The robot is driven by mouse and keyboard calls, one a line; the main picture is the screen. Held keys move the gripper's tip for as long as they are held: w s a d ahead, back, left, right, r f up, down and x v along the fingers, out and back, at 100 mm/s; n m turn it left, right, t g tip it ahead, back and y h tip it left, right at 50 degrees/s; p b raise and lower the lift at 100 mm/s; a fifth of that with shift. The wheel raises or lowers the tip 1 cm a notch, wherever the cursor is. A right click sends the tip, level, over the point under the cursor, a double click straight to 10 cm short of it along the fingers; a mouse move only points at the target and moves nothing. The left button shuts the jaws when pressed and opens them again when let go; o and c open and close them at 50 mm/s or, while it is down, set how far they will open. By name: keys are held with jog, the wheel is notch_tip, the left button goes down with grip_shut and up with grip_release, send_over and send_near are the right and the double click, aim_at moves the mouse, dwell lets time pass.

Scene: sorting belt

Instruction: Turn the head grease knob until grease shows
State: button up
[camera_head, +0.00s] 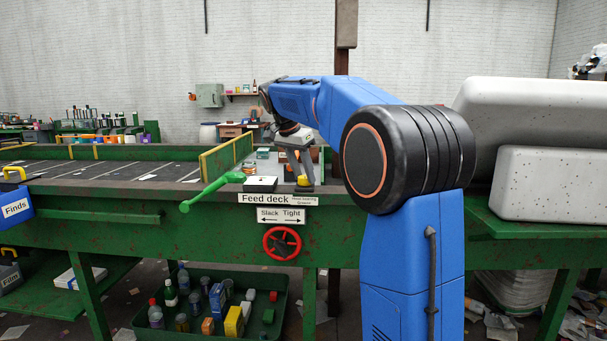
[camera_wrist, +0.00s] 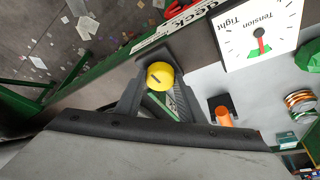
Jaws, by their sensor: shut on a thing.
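The yellow knob (camera_wrist: 160,76) sits between the fingers of my gripper (camera_wrist: 155,88) in the wrist view, with a short dark mark on its face. In the head view the knob (camera_head: 305,184) shows under my gripper (camera_head: 303,176) at the near edge of the deck, behind a small label that seems to read about head bearing grease. My fingers are shut on the knob from above. No grease can be made out in either view.
A tension dial (camera_wrist: 258,30) has its red needle over a green zone. An orange cylinder (camera_wrist: 223,116) stands beside the knob. A green lever (camera_head: 212,190), a "Slack Tight" sign (camera_head: 281,216) and a red handwheel (camera_head: 282,243) are close by.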

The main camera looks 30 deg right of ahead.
dwell(0.3)
jog(key=o, duration=1)
jog(key=shift+o, duration=0.2)
jog(key=v, duration=1.7)
jog(key=shift+a+r, duration=0.15)
jog(key=shift+a, duration=0.05)
jog(key=shift+s, duration=0.1)
jog(key=s+a+f+n+t+y, duration=0.1)
jog(key=s+a+f+n, duration=0.2)
jog(key=s+f, duration=0.9)
jog(key=s+a+f+n+t+y, duration=0.1)
jog(key=s+a+f+n, duration=0.3)
jog(key=s+f+n, duration=0.3)
jog(key=s+a+f+n+t+y, duration=0.1)
jog(key=s+a+f+n, duration=0.3)
jog(key=s+f, duration=1.4)
notch_tip(320, 180, down, 3)
jog(key=shift+f+n+t+y, duration=0.3)
jog(key=shift+n+y, duration=0.1)
jog(key=shift+y, duration=0.2)
